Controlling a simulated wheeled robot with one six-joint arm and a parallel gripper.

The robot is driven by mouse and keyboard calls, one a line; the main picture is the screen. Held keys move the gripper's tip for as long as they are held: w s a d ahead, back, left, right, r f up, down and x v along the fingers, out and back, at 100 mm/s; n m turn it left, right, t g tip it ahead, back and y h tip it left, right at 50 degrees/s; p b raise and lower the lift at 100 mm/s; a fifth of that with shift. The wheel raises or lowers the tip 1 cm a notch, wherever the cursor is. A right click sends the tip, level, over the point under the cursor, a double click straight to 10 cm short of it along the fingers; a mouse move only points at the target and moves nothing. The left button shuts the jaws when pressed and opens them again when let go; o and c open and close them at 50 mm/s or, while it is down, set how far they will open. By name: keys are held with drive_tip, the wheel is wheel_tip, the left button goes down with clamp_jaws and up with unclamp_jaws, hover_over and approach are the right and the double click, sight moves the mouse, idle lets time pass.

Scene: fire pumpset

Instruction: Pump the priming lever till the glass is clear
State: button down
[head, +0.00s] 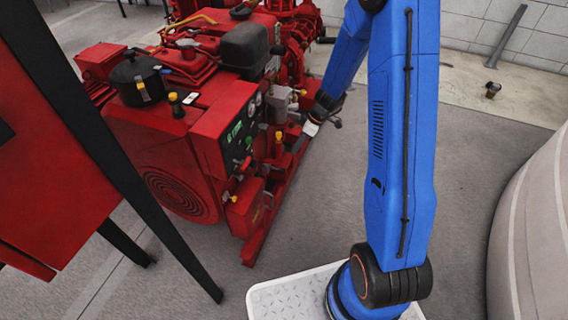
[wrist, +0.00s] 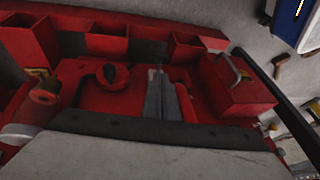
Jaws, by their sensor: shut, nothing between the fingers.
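My gripper (head: 297,146) is at the right side of the red pumpset (head: 150,127), low beside its panel. In the wrist view my gripper (wrist: 158,72) shows as two dark fingers close together, with nothing between them. A red bar (wrist: 187,103) lies just right of the fingers; I cannot tell whether it is the priming lever or whether they touch. A round red fitting with a dark hole (wrist: 112,74) is left of the fingers. An orange-brown cap (wrist: 44,91) sits farther left, with a pale rounded part (wrist: 18,133) below it. I cannot make out the glass or its state for sure.
A green-lit control panel (head: 236,134) faces my arm. A red box (wrist: 232,84) stands right of the fingers, with a dark bar beyond it. A red cabinet on black legs (head: 130,178) is at left, a pale rounded tank (head: 535,230) at right. Floor between is clear.

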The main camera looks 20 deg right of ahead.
approach(279, 170)
drive_tip(key=x, duration=0.5)
drive_tip(key=shift+w+d+f, duration=0.15)
drive_tip(key=shift+d+f, duration=0.05)
drive_tip(key=shift+d, duration=0.2)
